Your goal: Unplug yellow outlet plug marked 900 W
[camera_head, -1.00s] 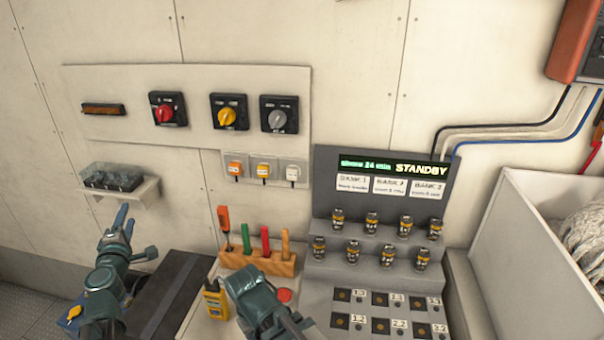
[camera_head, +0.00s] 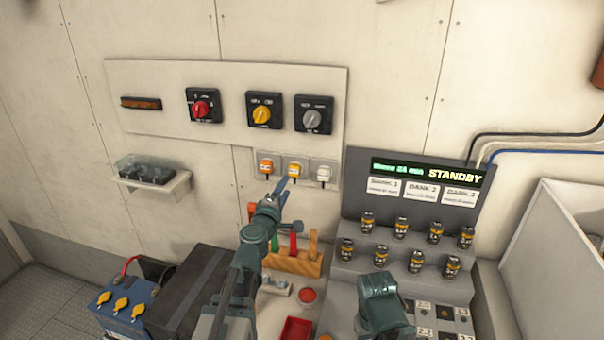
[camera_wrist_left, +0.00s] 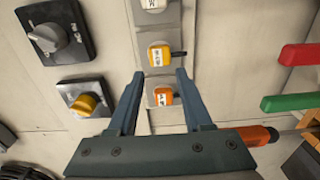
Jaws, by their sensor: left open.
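The yellow plug (camera_head: 293,170) sits in the middle of three wall outlets, between an orange plug (camera_head: 266,167) and a white plug (camera_head: 323,173). The left wrist view shows the yellow plug (camera_wrist_left: 158,55), the orange plug (camera_wrist_left: 163,96) and part of the white one (camera_wrist_left: 150,5); their label print is too small to read. My left gripper (camera_wrist_left: 160,74) is open and empty, its fingertips either side of the line of plugs, just short of the yellow one. In the head view the left gripper (camera_head: 284,185) is just below the yellow plug. My right gripper (camera_head: 384,302) shows low; its jaws are unclear.
Red, yellow and grey rotary switches (camera_head: 262,112) are above the outlets. A wooden rack (camera_head: 300,264) of coloured-handled tools stands below, partly behind my left arm. A stepped STANDBY console (camera_head: 425,180) with several small canisters is at right. A blue battery (camera_head: 122,310) is lower left.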

